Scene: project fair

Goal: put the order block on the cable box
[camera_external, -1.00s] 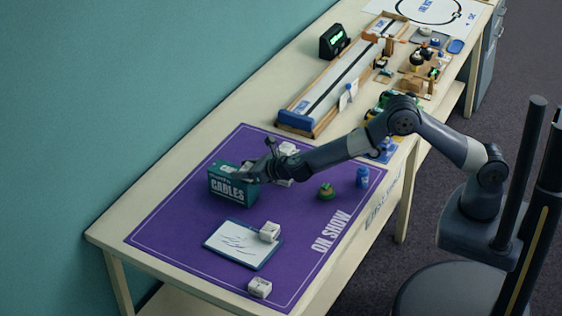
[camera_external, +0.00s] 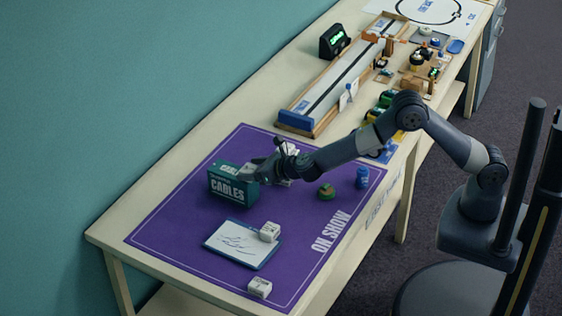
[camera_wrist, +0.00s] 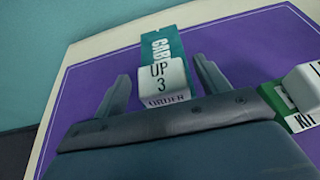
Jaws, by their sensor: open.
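The cable box (camera_external: 228,188), teal with white lettering, stands upright on the purple mat. Its lettered top shows in the wrist view (camera_wrist: 154,46). The order block (camera_wrist: 168,83), white and marked "UP 3" and "ORDER", overlaps the lower part of that top in the wrist view and appears to sit on it. My gripper hides the block in the external view, so its contact with the box is not clear. My gripper (camera_external: 256,169) is open at the box's right end. In the wrist view its fingers (camera_wrist: 165,88) stand apart on either side of the block, with gaps.
A white block (camera_wrist: 305,88) on a green-edged card is just right of my gripper. Another white block (camera_external: 269,232) sits on a clipboard (camera_external: 228,243), and one (camera_external: 259,288) near the front edge. A green-brown piece (camera_external: 326,191) and blue bottle (camera_external: 362,177) stand right.

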